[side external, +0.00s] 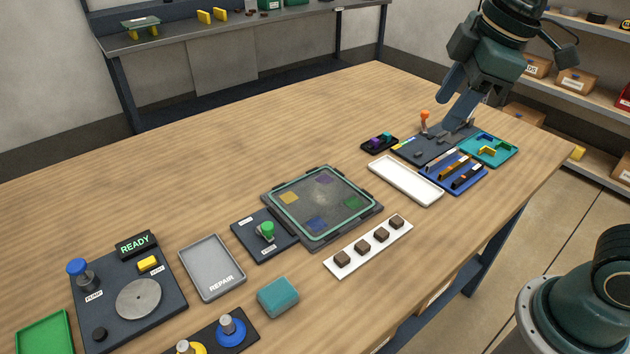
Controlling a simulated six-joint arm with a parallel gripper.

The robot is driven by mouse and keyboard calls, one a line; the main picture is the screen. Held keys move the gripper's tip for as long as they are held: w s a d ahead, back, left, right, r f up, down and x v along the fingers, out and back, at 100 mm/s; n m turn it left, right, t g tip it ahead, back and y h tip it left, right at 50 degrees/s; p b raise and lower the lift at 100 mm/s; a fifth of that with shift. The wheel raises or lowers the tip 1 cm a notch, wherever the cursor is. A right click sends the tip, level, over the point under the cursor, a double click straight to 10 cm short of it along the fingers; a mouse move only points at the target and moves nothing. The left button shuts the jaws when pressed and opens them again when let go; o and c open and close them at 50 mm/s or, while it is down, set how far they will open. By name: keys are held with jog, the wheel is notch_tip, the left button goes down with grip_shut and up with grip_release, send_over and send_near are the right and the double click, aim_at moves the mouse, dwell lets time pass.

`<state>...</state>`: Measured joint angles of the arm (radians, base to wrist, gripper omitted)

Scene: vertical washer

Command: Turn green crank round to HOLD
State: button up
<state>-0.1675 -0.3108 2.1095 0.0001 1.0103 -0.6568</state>
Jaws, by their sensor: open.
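The green crank (267,229) stands on a small dark panel (254,243) near the middle of the table, left of a square framed plate. Small white labels show on this panel, but they are too small to read, so I cannot tell which one is HOLD. My gripper (452,112) is at the far right end of the table, well away from the crank. It is open, low over a dark board with an orange-topped lever. I cannot tell whether its fingers touch anything there.
The framed plate (322,203) adjoins the crank panel on the right. A grey REPAIR tray (212,268) lies to its left and a teal block (278,296) in front. A white strip (370,247) holds several dark cubes. The table behind the crank panel is clear.

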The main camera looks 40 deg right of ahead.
jog(key=w+a+f+n+g, duration=0.2)
jog(key=w+a+n, duration=0.7)
jog(key=w+n, duration=0.15)
jog(key=n+g, duration=0.2)
jog(key=n, duration=0.7)
send_over(267, 226)
notch_tip(267, 226, down, 10)
jog(key=shift+r+h, duration=0.2)
jog(key=shift+h, duration=0.1)
notch_tip(267, 226, down, 14)
jog(key=shift+r, duration=0.1)
jog(key=shift+c, duration=0.3)
grip_shut()
